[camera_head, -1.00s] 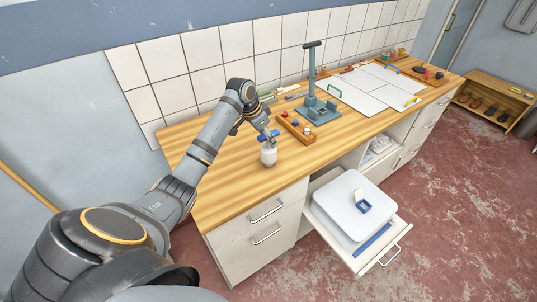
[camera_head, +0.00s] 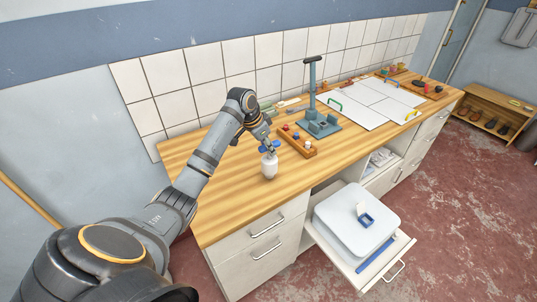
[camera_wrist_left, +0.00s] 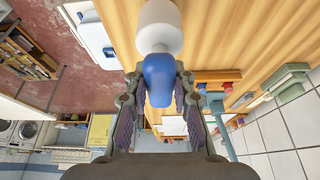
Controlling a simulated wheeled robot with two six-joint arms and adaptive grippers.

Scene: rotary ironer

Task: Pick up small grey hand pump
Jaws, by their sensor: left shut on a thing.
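A small bottle-shaped thing (camera_head: 269,168) with a pale grey-white body and a blue head is at the left part of the wooden worktop; it looks like the hand pump. My left gripper (camera_head: 268,148) is shut on its blue head from above. In the left wrist view the blue head (camera_wrist_left: 158,78) sits between the two fingers, with the white body beyond it. The body looks upright; I cannot tell whether its base touches the worktop. My right gripper is not in view.
A wooden tray (camera_head: 311,153) with small coloured knobs lies just right of the pump. A blue-grey stand (camera_head: 319,124) with a tall T-handle rises behind it. White panels (camera_head: 365,103) lie farther right. An open drawer (camera_head: 405,243) below holds a white box (camera_head: 345,222). The worktop's front left is clear.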

